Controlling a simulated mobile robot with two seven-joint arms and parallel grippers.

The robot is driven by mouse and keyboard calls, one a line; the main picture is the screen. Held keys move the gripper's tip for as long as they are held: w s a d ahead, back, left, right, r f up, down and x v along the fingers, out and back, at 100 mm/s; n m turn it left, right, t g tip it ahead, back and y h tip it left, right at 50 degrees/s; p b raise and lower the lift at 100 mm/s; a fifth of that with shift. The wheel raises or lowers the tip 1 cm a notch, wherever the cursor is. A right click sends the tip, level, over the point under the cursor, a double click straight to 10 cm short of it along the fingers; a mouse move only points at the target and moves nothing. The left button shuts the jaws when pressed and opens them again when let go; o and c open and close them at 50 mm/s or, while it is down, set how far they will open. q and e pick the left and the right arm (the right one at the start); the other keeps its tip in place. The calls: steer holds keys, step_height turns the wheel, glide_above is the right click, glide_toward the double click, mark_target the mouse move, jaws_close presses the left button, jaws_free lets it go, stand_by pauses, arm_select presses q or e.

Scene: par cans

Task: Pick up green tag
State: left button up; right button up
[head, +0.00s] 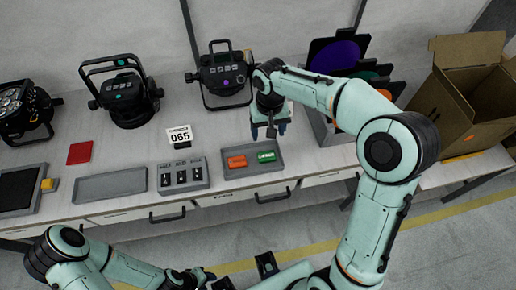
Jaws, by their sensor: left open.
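The green tag (267,157) lies in the right part of a small grey tray (252,171) near the table's front edge, with white marking on it. An orange tag (237,162) lies beside it on the left. My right gripper (269,129) points down just behind the tray in the picture, above the table; it does not cover the green tag. Its height and jaw gap are unclear. My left gripper (243,273) is low in the picture, in front of the table and away from the tags. Its dark fingers are apart, partly cut off by the lower edge.
A grey switch box (183,174), a sign reading 065 (180,136), an empty grey tray (110,185) and a red square (79,153) are left of the tags. Black lamps (123,92) stand behind. A cardboard box (455,100) is at right.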

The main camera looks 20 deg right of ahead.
glide_above(267, 156)
step_height(267, 156, down, 7)
steer(key=shift+r, duration=0.2)
steer(key=shift+w+f, duration=0.1)
steer(key=shift+f, duration=3)
steer(key=c, duration=0.7)
